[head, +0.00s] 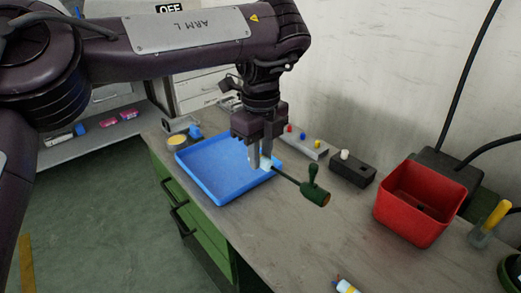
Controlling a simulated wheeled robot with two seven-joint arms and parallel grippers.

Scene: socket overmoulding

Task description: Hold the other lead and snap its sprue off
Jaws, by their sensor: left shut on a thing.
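My left gripper (260,164) hangs down over the right edge of a blue tray (215,170). It is shut on a lead (287,177), whose thin dark cable runs out to the right. The lead ends in a dark green moulded socket (318,194) with an orange-brown end face. A short green knobbed stub, the sprue (312,174), stands up from the socket. The socket appears to be held above the worktop (285,240). The fingers hide the gripped part of the lead. My right gripper is not in view.
A red bin (420,203) stands at the right of the worktop, beside a yellow-handled tool (490,222). A black box with a white knob (352,170) and a strip with coloured buttons (303,140) stand along the wall. The worktop's middle front is mostly clear.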

